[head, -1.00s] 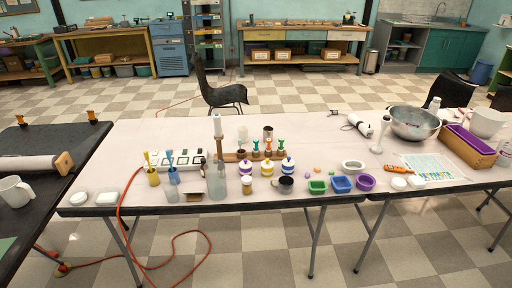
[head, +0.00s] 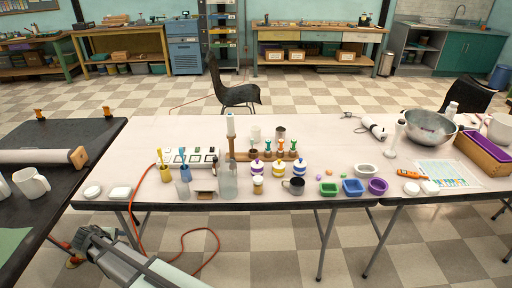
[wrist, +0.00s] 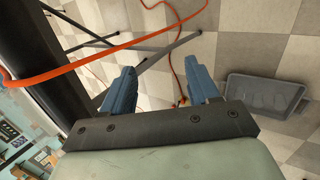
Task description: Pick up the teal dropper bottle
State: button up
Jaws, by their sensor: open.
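The teal dropper bottle (head: 268,145) appears to be the left one of a few small bottles with coloured tops in a wooden rack on the pale table. It is small in the head view, and its lower part is partly hidden by the rack and jars. My gripper (head: 88,236) is at the lower left, below and in front of the table edge, far from the bottle. In the wrist view my gripper (wrist: 160,85) shows two blue fingers apart with nothing between them. The bottle is not in the wrist view.
The pale table (head: 150,135) holds a tall clear bottle (head: 228,180), striped jars (head: 257,168) and a dark mug (head: 294,186) before the rack. An orange cord (wrist: 110,50) and table legs lie near my gripper. A grey tray (wrist: 265,100) is on the floor.

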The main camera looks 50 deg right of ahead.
jog(key=w+a+r+n+t+h, duration=0.15)
jog(key=w+a+r, duration=0.35)
jog(key=r, duration=0.9)
jog(key=w+a+r+n+t, duration=0.1)
jog(key=w+a+r+t, duration=0.15)
jog(key=w+r, duration=0.85)
jog(key=w+a+r+n+t, duration=0.1)
jog(key=w+a+r+t, duration=0.2)
jog(key=r, duration=1.3)
jog(key=d+f+m+g+h, duration=0.1)
jog(key=d+m+g, duration=0.15)
jog(key=d, duration=0.65)
jog(key=d+f+m+g, duration=0.2)
jog(key=d+m, duration=0.2)
jog(key=d, duration=0.6)
jog(key=m+g+y, duration=0.7)
jog(key=m+y, duration=0.1)
jog(key=m, duration=1.8)
send_over(268, 140)
notch_tip(268, 140, down, 8)
jog(key=shift+t+h, duration=0.25)
notch_tip(268, 140, down, 9)
jog(key=shift+d+r, duration=0.1)
jog(key=shift+r, duration=0.05)
jog(key=shift+s+f, duration=0.1)
jog(key=shift+f, duration=2.55)
